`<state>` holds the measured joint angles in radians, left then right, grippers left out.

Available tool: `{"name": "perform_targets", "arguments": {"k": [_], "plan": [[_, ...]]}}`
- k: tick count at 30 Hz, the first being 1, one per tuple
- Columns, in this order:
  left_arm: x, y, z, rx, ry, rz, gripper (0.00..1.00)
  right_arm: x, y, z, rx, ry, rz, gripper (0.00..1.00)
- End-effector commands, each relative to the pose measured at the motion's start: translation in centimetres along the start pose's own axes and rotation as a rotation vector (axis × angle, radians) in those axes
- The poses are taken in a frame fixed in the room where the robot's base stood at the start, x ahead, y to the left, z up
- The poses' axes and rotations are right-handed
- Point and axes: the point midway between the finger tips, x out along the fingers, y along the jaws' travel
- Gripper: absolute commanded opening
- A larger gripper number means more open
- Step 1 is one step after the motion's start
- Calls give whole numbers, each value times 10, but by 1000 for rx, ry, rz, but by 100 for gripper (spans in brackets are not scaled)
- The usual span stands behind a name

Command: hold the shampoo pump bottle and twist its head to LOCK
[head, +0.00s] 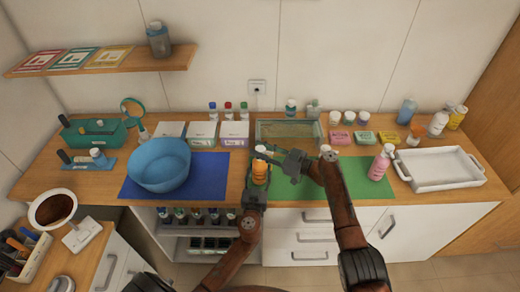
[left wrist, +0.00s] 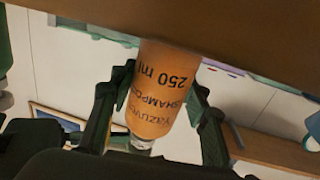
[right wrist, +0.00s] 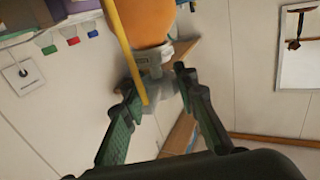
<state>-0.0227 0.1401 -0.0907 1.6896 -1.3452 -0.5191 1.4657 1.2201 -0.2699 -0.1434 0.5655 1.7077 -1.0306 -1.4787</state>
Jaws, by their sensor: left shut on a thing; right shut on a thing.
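The orange shampoo pump bottle (head: 260,172) is held upright near the front edge of the counter, between the blue and green mats. My left gripper (head: 257,186) is shut on its body. In the left wrist view the labelled bottle (left wrist: 160,95) sits between the two fingers (left wrist: 158,112). My right gripper (head: 270,156) reaches in from the right at the bottle's top. In the right wrist view its fingers (right wrist: 158,92) are around the pale pump head (right wrist: 150,62), below the orange body (right wrist: 146,20). Any lock marking is too small to read.
A blue bowl (head: 160,165) stands on the blue mat (head: 205,180) at left. A pink bottle (head: 380,163) and a white tray (head: 440,184) stand at right. A glass-topped box (head: 288,121) and several jars line the back. The green mat (head: 300,191) is partly bare.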

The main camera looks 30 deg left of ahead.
Motion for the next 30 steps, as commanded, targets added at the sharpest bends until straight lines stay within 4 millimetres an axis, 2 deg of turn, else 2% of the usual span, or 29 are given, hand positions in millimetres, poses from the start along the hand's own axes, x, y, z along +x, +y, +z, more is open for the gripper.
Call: {"name": "perform_targets", "arguments": {"k": [1, 11, 12, 15, 20, 30], "plan": [[1, -5, 0, -3, -1, -10, 9, -1, -1, 1, 1, -1, -7, 3], [2, -5, 0, -3, -1, -9, 9, 0, -4, 2, 3, 0, -15, 2], [2, -4, 0, -3, -1, -9, 9, 0, -4, 2, 3, 0, -15, 28], [1, -4, 0, -3, -1, -7, 9, 1, -4, 2, 3, 1, -15, 35], [1, -2, 0, -2, -1, -4, 9, 1, -4, 1, 3, 1, -15, 46], [1, -1, 0, -2, -1, -2, 9, -1, -4, 1, 2, 3, -15, 46]]}}
